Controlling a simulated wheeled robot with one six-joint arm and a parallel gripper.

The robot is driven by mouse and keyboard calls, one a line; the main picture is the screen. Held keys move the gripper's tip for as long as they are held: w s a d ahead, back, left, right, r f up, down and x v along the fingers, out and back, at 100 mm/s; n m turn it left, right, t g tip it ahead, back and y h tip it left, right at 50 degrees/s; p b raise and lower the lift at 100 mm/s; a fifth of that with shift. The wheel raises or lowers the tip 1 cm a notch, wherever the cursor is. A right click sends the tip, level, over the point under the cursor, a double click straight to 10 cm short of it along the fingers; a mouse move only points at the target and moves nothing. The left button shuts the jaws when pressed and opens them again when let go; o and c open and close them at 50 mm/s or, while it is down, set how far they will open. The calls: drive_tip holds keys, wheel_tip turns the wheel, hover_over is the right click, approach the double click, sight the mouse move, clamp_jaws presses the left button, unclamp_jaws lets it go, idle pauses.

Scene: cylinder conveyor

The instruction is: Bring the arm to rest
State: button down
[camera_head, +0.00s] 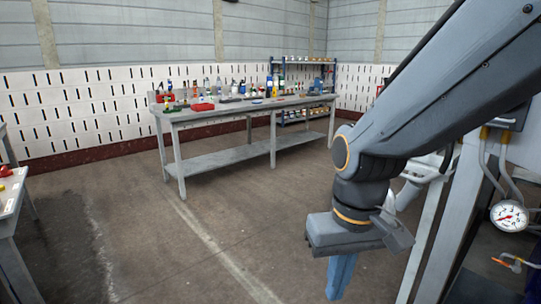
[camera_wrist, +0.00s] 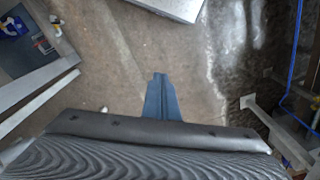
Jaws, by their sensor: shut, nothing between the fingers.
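My arm (camera_head: 430,95) reaches in from the upper right of the head view and bends down at the wrist. My gripper (camera_head: 340,278) hangs below it, blue, pointing at the floor, with its tip close to the bottom of the frame. In the wrist view my gripper (camera_wrist: 158,92) shows as blue fingers closed together with nothing between them. Only bare floor lies beneath it.
A long grey workbench (camera_head: 225,158) with bottles and tools stands at the back. A table edge (camera_head: 12,195) is at the left. A machine frame with a pressure gauge (camera_head: 509,216) is close at the right. The floor (camera_head: 200,245) between is clear.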

drive_tip(key=s+d+r+m+p, duration=0.2)
drive_tip(key=d+r+p, duration=0.5)
drive_tip(key=p, duration=1)
wheel_tip(320, 180, up, 3)
drive_tip(key=shift+s+d+r+g+h, duration=0.15)
drive_tip(key=shift+s+d+g+h, duration=0.2)
drive_tip(key=shift+s, duration=0.45)
